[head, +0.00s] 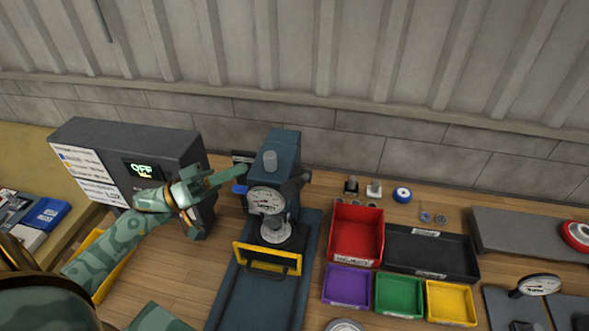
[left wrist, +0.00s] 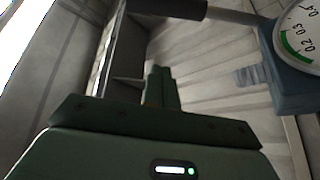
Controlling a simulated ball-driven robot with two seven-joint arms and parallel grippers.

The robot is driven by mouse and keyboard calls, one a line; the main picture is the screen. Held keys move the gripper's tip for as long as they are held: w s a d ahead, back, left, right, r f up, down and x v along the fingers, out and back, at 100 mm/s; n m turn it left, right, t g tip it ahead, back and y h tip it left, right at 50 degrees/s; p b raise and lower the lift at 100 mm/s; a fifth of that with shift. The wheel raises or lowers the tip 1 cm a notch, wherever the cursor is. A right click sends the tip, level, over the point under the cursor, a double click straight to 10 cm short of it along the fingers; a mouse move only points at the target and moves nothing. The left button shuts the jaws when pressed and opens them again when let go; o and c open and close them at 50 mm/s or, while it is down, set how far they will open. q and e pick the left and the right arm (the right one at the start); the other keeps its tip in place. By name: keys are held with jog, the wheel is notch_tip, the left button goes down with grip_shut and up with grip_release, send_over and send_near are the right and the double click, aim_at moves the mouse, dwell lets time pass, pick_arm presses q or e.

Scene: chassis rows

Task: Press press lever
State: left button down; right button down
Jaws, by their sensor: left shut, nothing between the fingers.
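The press (head: 283,150) is a dark blue block with a round white gauge (head: 266,200) on its front, standing on the bench. A short lever with a blue grip (head: 239,189) sticks out on its left side. My left gripper (head: 238,172) is shut and empty, its fingertips just above and beside the blue grip; I cannot tell whether they touch. In the left wrist view the shut fingers (left wrist: 160,85) point up, with the press gauge (left wrist: 300,35) at the upper right. My right gripper is not in view.
A dark box with an OFF display (head: 143,170) stands left of the press, behind my left arm. A yellow-handled guard (head: 268,259) is in front of the press. Red (head: 357,232), purple (head: 347,287), green (head: 399,295) and yellow (head: 450,302) bins stand to the right.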

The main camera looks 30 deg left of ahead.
aim_at(300, 181)
pick_arm(q)
jog(key=shift+s+d+r+n, duration=0.1)
jog(key=shift+s+n, duration=0.2)
jog(key=shift+n, duration=0.3)
jog(key=shift+w, duration=0.1)
jog(key=p+x, duration=0.3)
jog(key=x, duration=0.7)
jog(key=s+f, duration=0.1)
jog(key=s+d+f, duration=0.1)
jog(key=f, duration=0.1)
jog(key=shift+s+d, duration=0.2)
jog(key=shift+s, duration=0.05)
